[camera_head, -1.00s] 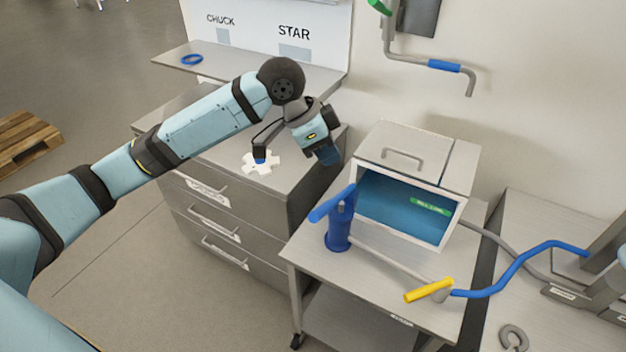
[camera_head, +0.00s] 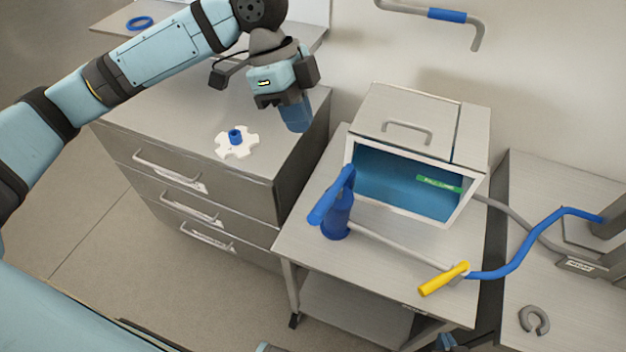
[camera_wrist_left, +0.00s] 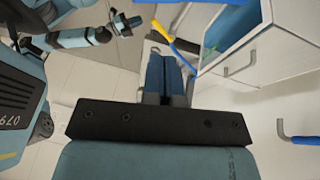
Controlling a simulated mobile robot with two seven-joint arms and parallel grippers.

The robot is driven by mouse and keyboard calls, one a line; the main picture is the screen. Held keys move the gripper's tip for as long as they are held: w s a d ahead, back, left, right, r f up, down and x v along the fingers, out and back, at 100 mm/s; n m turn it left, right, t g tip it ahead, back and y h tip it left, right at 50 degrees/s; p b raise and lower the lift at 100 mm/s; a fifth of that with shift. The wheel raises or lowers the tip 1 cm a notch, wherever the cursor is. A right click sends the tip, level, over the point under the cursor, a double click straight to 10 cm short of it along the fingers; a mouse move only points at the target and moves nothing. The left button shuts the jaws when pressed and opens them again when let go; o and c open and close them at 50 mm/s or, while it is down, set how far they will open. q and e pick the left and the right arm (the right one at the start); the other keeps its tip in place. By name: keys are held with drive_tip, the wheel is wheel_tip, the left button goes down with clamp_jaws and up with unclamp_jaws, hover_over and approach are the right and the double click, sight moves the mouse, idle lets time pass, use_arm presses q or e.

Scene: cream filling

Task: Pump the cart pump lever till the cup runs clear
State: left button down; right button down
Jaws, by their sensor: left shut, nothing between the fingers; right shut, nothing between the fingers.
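The blue pump (camera_head: 337,220) stands upright on the cart (camera_head: 315,263), with its blue lever (camera_head: 333,196) tilted at the top. A grey pipe runs from it to a yellow handle (camera_head: 444,279) and a blue hose (camera_head: 520,256). My left gripper (camera_head: 297,122) is shut and empty, pointing down at the back right of the drawer cabinet, up and left of the pump and apart from it. Its fingers (camera_wrist_left: 165,78) also show in the left wrist view. My right gripper (camera_wrist_left: 125,25) is shut and empty in that view. I cannot make out a cup.
An open-fronted box (camera_head: 410,205) with a blue interior and green label stands behind the pump. A white gear-shaped piece with a blue knob (camera_head: 235,139) sits on the drawer cabinet (camera_head: 180,115). A grey ring (camera_head: 534,320) lies on the right table (camera_head: 540,190).

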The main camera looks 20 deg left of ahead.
sight(322, 205)
use_arm(q)
drive_tip(key=shift+s+d, duration=0.1)
drive_tip(key=shift+d, duration=0.05)
use_arm(e)
drive_tip(key=shift+s+d, duration=0.1)
drive_tip(key=shift+d, duration=0.1)
use_arm(q)
drive_tip(key=x, duration=1.2)
drive_tip(key=shift+s+f, duration=0.2)
drive_tip(key=shift+s, duration=0.1)
drive_tip(key=shift+s+f+p, duration=0.3)
drive_tip(key=shift+f, duration=0.3)
use_arm(e)
drive_tip(key=shift+a+r, duration=0.15)
drive_tip(key=shift+r, duration=0.05)
